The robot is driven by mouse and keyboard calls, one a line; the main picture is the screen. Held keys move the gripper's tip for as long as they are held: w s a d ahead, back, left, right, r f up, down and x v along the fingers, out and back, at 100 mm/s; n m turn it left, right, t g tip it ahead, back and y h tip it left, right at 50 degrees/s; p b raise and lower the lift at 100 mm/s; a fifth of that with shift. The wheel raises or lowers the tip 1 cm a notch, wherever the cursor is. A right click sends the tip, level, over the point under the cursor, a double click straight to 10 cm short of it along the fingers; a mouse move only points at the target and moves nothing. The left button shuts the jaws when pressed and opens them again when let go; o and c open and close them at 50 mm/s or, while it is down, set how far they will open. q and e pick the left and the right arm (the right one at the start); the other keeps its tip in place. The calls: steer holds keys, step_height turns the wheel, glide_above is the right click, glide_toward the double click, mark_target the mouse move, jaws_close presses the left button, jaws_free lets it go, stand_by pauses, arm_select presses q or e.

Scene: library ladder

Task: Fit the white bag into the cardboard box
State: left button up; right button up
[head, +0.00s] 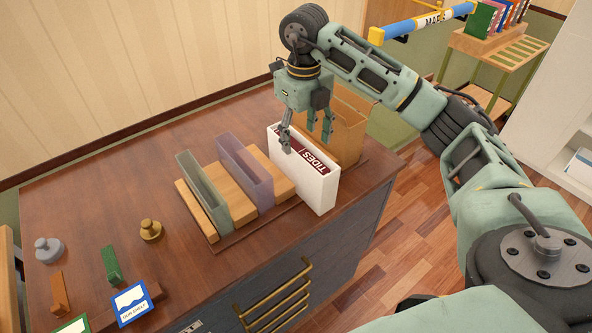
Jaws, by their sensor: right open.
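A white, upright, slab-shaped item (318,188), the only thing here that could be the white bag, stands near the table's right end. It has a dark red band lettered TIDES at its top. An open tan cardboard box (349,136) stands just behind it to the right. My right gripper (307,141) points down with its fingers apart, near the top of the white item. One finger overlaps the item's top left edge in the picture; the other shows in front of the cardboard box. I cannot tell whether they touch. My left gripper is out of view.
Left of the white item, clear purple (246,175) and grey-green (204,196) upright holders stand by wooden blocks. A brass weight (151,230), a grey weight (48,249), a green block (111,264) and a blue-framed card (132,304) lie left. The table's back left (110,170) is clear.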

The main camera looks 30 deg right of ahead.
mark_target(301, 162)
steer(key=shift+w+f, duration=0.2)
steer(key=shift+f, duration=0.45)
steer(key=f+p, duration=0.1)
steer(key=f, duration=0.1)
steer(key=f+p, duration=0.1)
steer(key=f, duration=0.1)
steer(key=s+f+p, duration=0.1)
steer(key=f, duration=0.1)
steer(key=shift+a, duration=0.35)
steer(key=shift+f, duration=0.4)
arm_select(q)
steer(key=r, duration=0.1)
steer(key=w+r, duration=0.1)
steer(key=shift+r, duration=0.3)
arm_select(e)
steer(key=shift+c, duration=0.3)
steer(key=c, duration=1.1)
steer(key=shift+w, duration=0.1)
steer(key=shift+c, duration=0.5)
steer(key=shift+r, duration=0.1)
